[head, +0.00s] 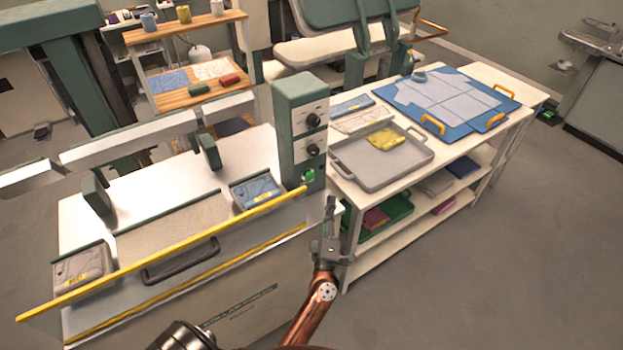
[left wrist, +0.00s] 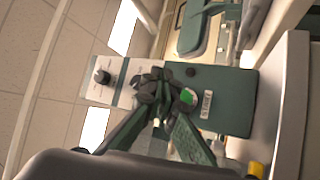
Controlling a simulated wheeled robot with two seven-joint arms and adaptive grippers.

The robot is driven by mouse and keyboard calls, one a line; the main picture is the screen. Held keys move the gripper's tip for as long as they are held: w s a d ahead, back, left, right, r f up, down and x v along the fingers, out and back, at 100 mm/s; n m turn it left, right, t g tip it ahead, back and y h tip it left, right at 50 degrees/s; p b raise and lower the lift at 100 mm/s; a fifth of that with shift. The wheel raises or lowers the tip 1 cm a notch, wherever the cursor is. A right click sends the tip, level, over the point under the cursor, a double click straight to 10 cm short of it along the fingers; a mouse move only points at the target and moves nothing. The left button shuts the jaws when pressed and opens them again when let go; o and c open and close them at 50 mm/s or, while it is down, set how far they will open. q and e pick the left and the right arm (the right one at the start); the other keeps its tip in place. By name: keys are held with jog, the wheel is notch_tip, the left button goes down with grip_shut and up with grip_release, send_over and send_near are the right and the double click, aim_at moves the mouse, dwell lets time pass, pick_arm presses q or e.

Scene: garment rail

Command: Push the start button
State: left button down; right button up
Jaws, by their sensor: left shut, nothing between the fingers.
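The start button is a round green button (head: 309,174) low on the face of the green and white control box (head: 299,105), under two black knobs. It also shows in the left wrist view (left wrist: 188,97), just right of the fingertips. My left gripper (head: 330,204) is shut and empty, pointing up, below and to the right of the button in the head view. In the left wrist view its closed fingers (left wrist: 152,86) overlap part of the box face beside the button. I cannot tell whether the fingertips touch the box. My right gripper is not in view.
The box stands at the right end of a machine with a yellow-edged front (head: 165,258) and a dark handle (head: 180,262). A white shelf table to the right holds a grey tray (head: 372,172) and a blue board (head: 447,82). Open floor lies at the right.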

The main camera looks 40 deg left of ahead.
aim_at(309, 176)
pick_arm(q)
jog(key=w+a, duration=0.3)
jog(key=a, duration=0.5)
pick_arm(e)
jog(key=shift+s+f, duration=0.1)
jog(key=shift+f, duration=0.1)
pick_arm(q)
jog(key=shift+w+d, duration=0.1)
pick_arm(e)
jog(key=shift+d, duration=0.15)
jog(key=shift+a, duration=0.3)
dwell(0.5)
pick_arm(q)
jog(key=shift+w, duration=0.1)
